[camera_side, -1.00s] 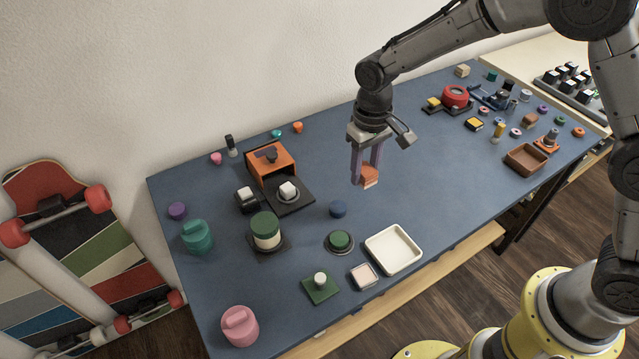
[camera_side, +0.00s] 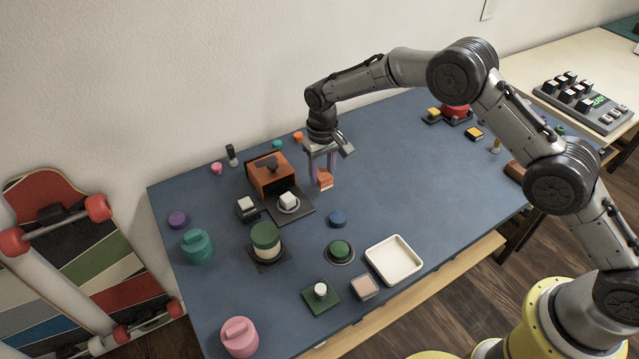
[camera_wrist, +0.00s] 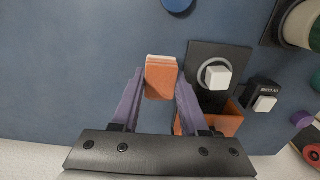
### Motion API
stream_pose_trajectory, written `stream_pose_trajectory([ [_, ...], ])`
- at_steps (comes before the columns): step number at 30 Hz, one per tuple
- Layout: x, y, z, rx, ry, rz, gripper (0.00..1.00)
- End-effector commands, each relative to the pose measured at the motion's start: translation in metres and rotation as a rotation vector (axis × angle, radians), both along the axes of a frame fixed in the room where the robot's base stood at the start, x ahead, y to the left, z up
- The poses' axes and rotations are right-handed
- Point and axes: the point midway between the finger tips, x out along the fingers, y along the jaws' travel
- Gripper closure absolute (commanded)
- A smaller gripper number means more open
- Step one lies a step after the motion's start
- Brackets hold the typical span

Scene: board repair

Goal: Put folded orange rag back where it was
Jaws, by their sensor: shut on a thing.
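My gripper (camera_side: 322,176) is shut on the folded orange rag (camera_side: 325,181). In the wrist view the rag (camera_wrist: 161,78) sits between the two purple fingers, with pale layered edges at its far end. In the side view it is at the finger tips, to the right of the orange box with the black base plate (camera_side: 270,172). It looks to be above or near the blue tabletop; I cannot tell the exact gap.
A white knob (camera_side: 288,200) stands on the black plate close to the left of the gripper. A dark blue disc (camera_side: 337,218), a green-topped jar (camera_side: 266,241) and a white tray (camera_side: 394,260) stand nearer the front.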

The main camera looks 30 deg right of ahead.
Motion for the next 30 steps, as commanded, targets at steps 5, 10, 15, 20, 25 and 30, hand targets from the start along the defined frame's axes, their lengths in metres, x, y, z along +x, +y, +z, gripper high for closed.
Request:
stream_pose_trajectory([
  [5, 0.005, 0.001, -0.006, 0.000, 0.000, 0.000, 1.00],
  [10, 0.008, 0.002, -0.024, -0.001, 0.002, 0.000, 1.00],
  [15, 0.009, 0.002, -0.041, 0.000, -0.001, 0.000, 1.00],
  [20, 0.009, 0.002, -0.041, 0.000, -0.001, 0.000, 1.00],
  [25, 0.008, 0.002, -0.044, 0.000, 0.000, 0.000, 1.00],
  [30, 0.008, 0.002, -0.044, 0.000, 0.000, 0.000, 0.44],
])
